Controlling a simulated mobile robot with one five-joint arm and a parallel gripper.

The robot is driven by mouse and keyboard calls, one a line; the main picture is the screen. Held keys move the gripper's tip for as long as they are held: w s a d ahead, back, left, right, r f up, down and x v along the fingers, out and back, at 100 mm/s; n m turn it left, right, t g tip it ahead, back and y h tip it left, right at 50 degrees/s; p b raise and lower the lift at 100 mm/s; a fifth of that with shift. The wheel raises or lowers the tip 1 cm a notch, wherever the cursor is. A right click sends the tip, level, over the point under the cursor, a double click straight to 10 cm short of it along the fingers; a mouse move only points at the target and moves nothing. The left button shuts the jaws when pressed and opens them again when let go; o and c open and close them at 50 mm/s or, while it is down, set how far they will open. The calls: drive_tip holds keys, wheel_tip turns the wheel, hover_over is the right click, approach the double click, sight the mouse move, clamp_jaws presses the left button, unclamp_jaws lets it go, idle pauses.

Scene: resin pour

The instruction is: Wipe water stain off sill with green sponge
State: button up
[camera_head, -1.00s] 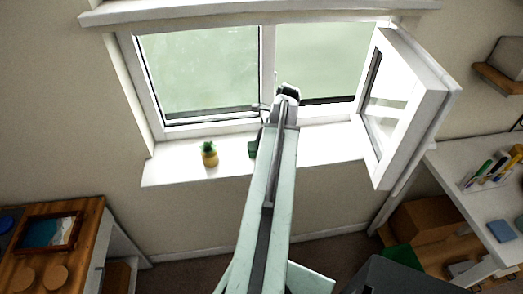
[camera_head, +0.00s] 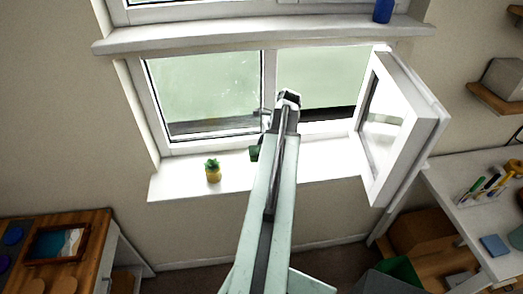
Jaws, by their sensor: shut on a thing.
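The white window sill (camera_head: 188,188) runs below the open window. A green piece (camera_head: 254,153), which looks like the sponge, shows just left of my arm, in front of the sill. My arm reaches up the middle of the picture and covers most of my gripper, so the fingers are hidden. The green piece keeps its place beside the arm, as a thing held in the gripper does. I cannot tell whether it touches the sill. I cannot make out a water stain on the bright sill; part of the sill is behind my arm.
A small yellow pot with a green plant (camera_head: 213,172) stands on the sill, left of my arm. The open window sash (camera_head: 401,125) juts out at the right. A blue bottle (camera_head: 383,11) stands on the ledge (camera_head: 200,37) above. A desk (camera_head: 451,197) is at the right.

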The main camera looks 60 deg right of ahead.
wheel_tip(320, 180, up, 3)
drive_tip(key=p, duration=0.3)
drive_tip(key=shift+r, duration=0.15)
idle(0.5)
